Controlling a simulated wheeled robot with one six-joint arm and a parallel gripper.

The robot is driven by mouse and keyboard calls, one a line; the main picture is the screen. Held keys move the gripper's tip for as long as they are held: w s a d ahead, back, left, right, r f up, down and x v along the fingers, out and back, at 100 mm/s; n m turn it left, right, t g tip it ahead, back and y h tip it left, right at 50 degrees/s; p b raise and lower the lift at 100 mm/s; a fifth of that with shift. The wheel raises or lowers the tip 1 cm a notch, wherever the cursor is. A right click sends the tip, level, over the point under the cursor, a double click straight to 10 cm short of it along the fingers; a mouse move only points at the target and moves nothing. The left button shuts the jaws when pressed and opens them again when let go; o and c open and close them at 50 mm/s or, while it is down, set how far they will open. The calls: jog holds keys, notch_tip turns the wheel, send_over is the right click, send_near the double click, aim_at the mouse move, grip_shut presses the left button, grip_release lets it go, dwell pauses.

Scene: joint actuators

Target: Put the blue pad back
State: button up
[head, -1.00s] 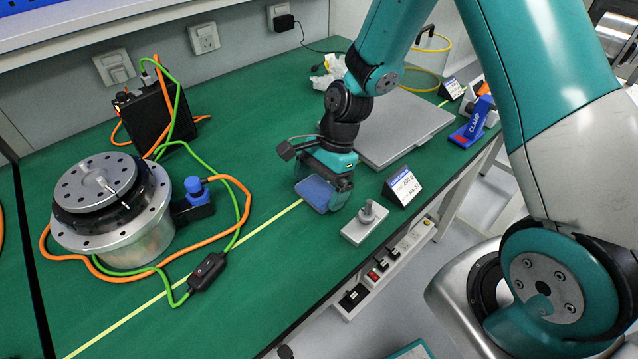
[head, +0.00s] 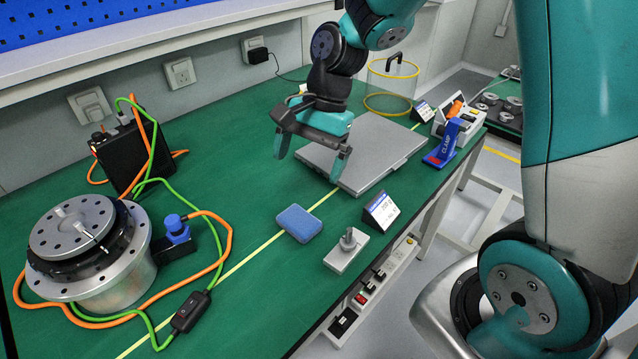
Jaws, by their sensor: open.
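The blue pad (head: 299,223) lies flat on the green bench top, across the yellow line and left of a small grey block with a knob. My gripper (head: 309,163) is open and empty. It is raised above the bench, up and to the right of the pad, with its fingertips apart in front of the flat grey plate. Nothing touches the pad.
The grey plate (head: 385,155) lies behind the pad. The knobbed block (head: 346,250) and a label card (head: 381,211) stand near the bench's front edge. A round actuator (head: 92,256) with orange and green cables fills the left. A blue clamp (head: 441,146) stands at right.

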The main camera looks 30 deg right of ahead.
jog(key=s+a+r+n, duration=0.3)
jog(key=s+r+n, duration=0.1)
jog(key=s+n, duration=0.4)
jog(key=s+a+r+n+t, duration=0.1)
jog(key=s+a+r+n, duration=0.2)
jog(key=s+n, duration=0.6)
notch_tip(320, 180, up, 2)
jog(key=shift+s+a+r+n, duration=0.15)
jog(key=shift+s+a+n, duration=0.2)
jog(key=shift+n, duration=0.15)
jog(key=shift+w, duration=0.1)
